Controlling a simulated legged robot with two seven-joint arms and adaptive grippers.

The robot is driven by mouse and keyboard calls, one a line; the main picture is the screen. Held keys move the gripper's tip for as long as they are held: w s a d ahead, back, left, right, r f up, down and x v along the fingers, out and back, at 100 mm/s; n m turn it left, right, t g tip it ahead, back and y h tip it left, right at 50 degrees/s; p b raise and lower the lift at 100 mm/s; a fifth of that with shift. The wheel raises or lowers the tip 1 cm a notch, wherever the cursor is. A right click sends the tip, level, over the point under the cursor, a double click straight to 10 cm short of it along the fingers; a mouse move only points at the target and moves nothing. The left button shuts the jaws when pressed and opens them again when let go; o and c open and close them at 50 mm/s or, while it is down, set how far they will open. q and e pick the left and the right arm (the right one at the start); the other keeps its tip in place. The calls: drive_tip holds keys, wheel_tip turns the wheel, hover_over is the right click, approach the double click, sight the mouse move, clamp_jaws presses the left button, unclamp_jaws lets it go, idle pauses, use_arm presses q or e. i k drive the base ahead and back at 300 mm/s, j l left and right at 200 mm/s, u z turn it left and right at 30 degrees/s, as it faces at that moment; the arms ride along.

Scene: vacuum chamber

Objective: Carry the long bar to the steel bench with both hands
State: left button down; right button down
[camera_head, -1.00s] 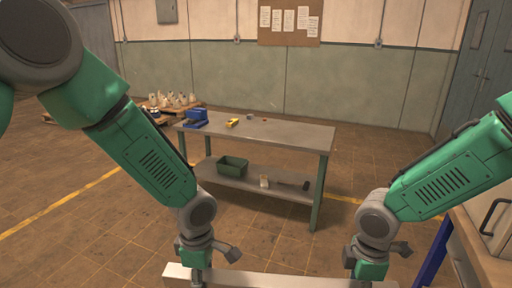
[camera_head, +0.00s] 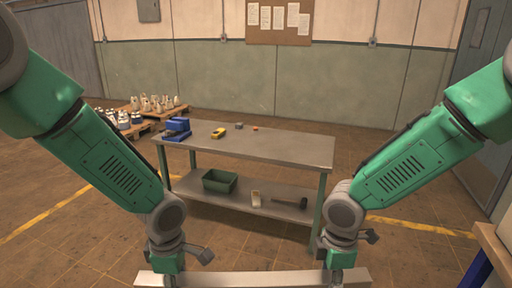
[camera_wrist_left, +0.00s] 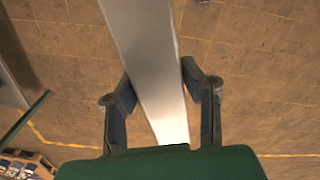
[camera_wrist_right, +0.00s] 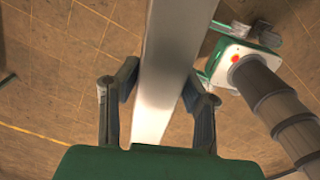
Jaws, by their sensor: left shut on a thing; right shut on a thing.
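The long bar (camera_head: 250,279) is pale grey metal and lies level across the bottom of the head view, in front of me. My left gripper (camera_head: 168,278) is shut on it near its left end. The left wrist view shows the bar (camera_wrist_left: 148,60) between both fingers. My right gripper (camera_head: 337,280) is shut on it near its right end. The right wrist view shows the bar (camera_wrist_right: 170,60) between the fingers. The steel bench (camera_head: 260,146) stands ahead, beyond the bar, with green legs and a lower shelf. Floor shows between bar and bench.
On the bench top are a blue vise-like tool (camera_head: 177,129), a yellow item (camera_head: 218,133) and small parts at the back. The shelf holds a green bin (camera_head: 219,181) and a hammer (camera_head: 290,202). Pallets with bottles (camera_head: 150,104) stand left. A blue-legged table (camera_head: 480,262) is right.

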sight(262, 142)
drive_tip(key=i+z, duration=0.2)
drive_tip(key=i, duration=0.9)
drive_tip(key=i+l+u, duration=0.1)
drive_tip(key=i+u, duration=0.25)
drive_tip(key=i, duration=0.8)
drive_tip(key=i+z, duration=0.15)
drive_tip(key=i, duration=0.6)
drive_tip(key=i+j+z, duration=0.2)
drive_tip(key=i, duration=0.55)
